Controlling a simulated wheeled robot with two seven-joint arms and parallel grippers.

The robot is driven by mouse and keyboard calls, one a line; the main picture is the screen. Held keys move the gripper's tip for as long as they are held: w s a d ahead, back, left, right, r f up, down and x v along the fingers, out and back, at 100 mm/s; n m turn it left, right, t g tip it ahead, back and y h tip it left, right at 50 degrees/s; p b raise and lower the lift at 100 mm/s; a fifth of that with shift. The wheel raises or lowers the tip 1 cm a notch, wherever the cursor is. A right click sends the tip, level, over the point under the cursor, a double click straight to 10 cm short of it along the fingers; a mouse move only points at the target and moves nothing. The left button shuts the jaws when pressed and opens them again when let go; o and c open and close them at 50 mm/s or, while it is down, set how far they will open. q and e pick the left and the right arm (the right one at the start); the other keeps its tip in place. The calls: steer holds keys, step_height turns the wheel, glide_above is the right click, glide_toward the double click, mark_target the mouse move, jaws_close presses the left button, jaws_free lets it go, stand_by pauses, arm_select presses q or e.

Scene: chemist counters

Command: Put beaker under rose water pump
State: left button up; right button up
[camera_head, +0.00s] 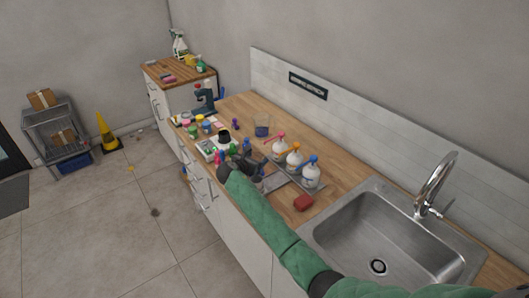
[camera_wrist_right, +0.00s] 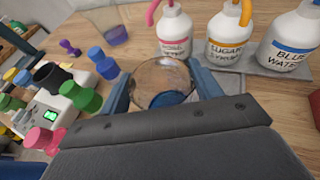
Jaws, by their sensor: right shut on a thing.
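My right gripper (camera_wrist_right: 163,92) is shut on a clear glass beaker (camera_wrist_right: 160,72), its two blue fingers on either side of it. In the head view the right gripper (camera_head: 252,168) is above the counter's front part, and the held beaker is hard to make out. The rose water pump bottle (camera_wrist_right: 174,32), white with a pink label and pink pump, stands just beyond the beaker in the wrist view. In the head view it is the farthest of three bottles (camera_head: 279,146). The beaker is in front of it, apart from the spout. My left gripper is not in view.
The sugar syrup bottle (camera_wrist_right: 231,38) and blue water bottle (camera_wrist_right: 289,42) stand to the right on a grey tray (camera_wrist_right: 247,70). Another beaker (camera_head: 262,129) stands behind. Coloured jars and a scale (camera_wrist_right: 62,88) crowd the left. A red sponge (camera_head: 304,202) lies near the sink (camera_head: 355,215).

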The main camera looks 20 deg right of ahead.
mark_target(260, 154)
steer(key=shift+w+d+r, duration=0.1)
steer(key=shift+w+d, duration=0.6)
steer(key=shift+d, duration=0.1)
steer(key=shift+w+d+b, duration=0.25)
steer(key=shift+b, duration=0.2)
steer(key=shift+w+d, duration=0.2)
steer(key=b+x, duration=0.3)
steer(key=x, duration=0.1)
steer(key=shift+d+r, duration=0.1)
steer(key=shift+r, duration=0.3)
steer(key=shift+f+b, duration=0.25)
steer(key=shift+b, duration=0.35)
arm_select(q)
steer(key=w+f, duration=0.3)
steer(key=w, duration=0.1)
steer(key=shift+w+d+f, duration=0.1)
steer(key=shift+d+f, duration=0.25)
arm_select(e)
steer(key=shift+f, duration=0.15)
